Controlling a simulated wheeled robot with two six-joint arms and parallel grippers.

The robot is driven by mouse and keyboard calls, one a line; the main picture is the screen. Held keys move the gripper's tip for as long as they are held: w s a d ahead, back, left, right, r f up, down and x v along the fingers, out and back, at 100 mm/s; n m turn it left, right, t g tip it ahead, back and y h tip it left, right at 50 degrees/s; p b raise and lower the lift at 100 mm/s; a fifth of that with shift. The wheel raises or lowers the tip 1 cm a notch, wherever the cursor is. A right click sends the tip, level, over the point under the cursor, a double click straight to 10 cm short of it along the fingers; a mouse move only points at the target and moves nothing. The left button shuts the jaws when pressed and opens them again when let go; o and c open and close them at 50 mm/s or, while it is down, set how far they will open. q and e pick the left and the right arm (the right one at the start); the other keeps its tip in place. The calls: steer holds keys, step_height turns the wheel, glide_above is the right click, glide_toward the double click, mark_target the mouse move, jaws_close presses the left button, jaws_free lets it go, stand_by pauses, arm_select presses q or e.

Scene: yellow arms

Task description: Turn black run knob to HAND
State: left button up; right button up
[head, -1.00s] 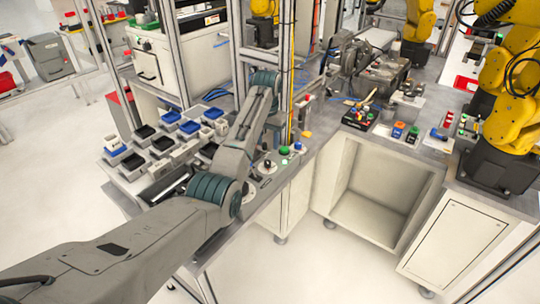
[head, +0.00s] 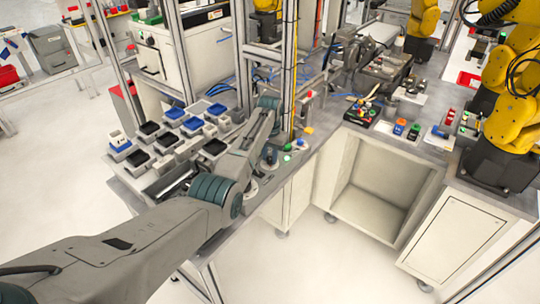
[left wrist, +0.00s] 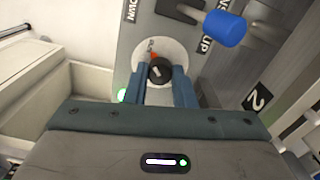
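In the left wrist view the black knob (left wrist: 160,71) sits on a round pale plate (left wrist: 144,55) with a small orange-red mark beside the knob. My left gripper (left wrist: 161,76) is open, with its two blue-grey fingers on either side of the knob. I cannot tell whether the fingers touch it. In the head view my left arm reaches over the grey panel, and its links largely hide the gripper and knob. Text on the plate is too small to read. My right gripper is not in view.
In the head view, trays of bins (head: 172,139) are left of the arm. A yellow robot arm (head: 512,110) stands at the far right.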

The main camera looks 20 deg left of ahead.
arm_select(q)
jaws_close()
steer(key=shift+r+n, duration=0.1)
steer(key=shift+n, duration=0.2)
steer(key=n+p, duration=0.1)
steer(key=n, duration=0.1)
steer(key=shift+n+p, duration=0.3)
steer(key=shift+p, duration=0.05)
steer(key=n+p, duration=0.1)
steer(key=n, duration=0.3)
steer(key=n+p, duration=0.1)
steer(key=n, duration=0.4)
steer(key=shift+n+p, duration=0.3)
steer(key=shift+n, duration=0.1)
steer(key=shift+n+p, duration=0.3)
steer(key=shift+n, duration=2.2)
